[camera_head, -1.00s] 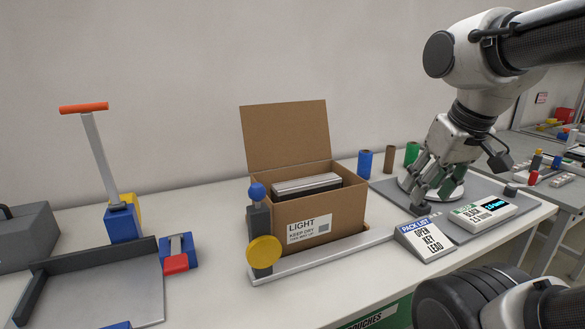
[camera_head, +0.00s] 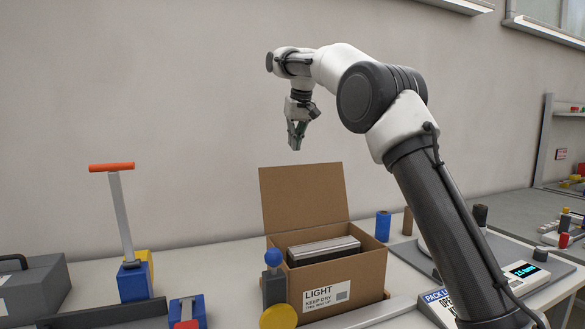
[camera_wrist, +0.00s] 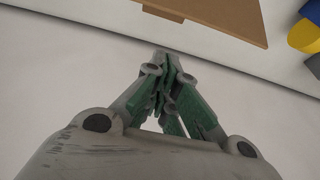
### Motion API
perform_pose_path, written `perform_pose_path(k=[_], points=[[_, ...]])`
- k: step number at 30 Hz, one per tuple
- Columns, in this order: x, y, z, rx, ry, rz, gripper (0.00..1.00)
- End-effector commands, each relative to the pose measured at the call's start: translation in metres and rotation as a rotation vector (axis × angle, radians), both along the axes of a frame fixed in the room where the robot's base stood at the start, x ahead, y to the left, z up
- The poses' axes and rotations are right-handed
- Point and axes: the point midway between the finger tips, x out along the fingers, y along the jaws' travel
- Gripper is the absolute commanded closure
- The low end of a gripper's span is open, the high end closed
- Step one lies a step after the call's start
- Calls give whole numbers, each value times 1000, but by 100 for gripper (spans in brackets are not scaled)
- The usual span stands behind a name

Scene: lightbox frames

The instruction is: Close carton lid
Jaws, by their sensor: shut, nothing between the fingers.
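The brown carton (camera_head: 359,276) stands on the bench with its label facing me. Its lid (camera_head: 304,196) is open and stands upright at the back edge. A grey ribbed block (camera_head: 322,252) sits inside the carton. My gripper (camera_head: 295,146) is shut and empty, in the air above the lid's top edge and close to the wall in the picture. In the wrist view my gripper's fingers (camera_wrist: 166,62) meet at their tips. A flat brown panel, seemingly the lid (camera_wrist: 222,14), shows at the top of that view, apart from the fingers.
A blue-knobbed post (camera_head: 274,278) and a yellow disc (camera_head: 279,317) stand at the carton's front left. An orange-handled lever (camera_head: 121,215) rises further left. Blue (camera_head: 383,225) and brown spools stand behind right. A pack-list sign and scale (camera_head: 520,275) lie right, partly behind my arm.

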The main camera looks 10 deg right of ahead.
Motion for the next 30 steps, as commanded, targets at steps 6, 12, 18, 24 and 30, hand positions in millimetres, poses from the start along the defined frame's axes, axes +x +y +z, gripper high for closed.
perform_pose_path(k=[6, 12, 18, 24, 30], points=[[12, 8, -13, 0, 0, 4, 100], [23, 10, -47, -1, 3, 4, 100], [38, 13, -87, -1, 2, 4, 100], [23, 10, -89, 1, -4, 5, 100], [8, 7, -85, 2, -4, 6, 100]])
